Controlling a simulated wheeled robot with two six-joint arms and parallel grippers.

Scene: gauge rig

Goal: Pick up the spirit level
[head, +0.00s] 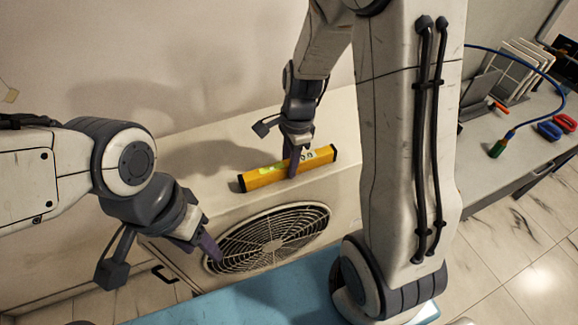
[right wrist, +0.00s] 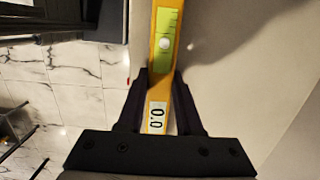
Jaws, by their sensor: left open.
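The spirit level (head: 265,175) is a yellow bar with black ends, a green vial window and a small white display reading 0.0. It is at the top of a pale boxy unit, above its round fan grille; I cannot tell whether it touches the surface. My right gripper (head: 294,165) points down with its fingers around the level's middle. In the right wrist view the level (right wrist: 164,75) runs between my right gripper's fingers (right wrist: 161,85), which appear to press both sides. My left gripper (head: 208,249) is open and empty, in front of the grille, apart from the level.
The pale unit (head: 345,125) with its fan grille (head: 272,238) stands by a wall. A blue surface (head: 255,300) lies in front.

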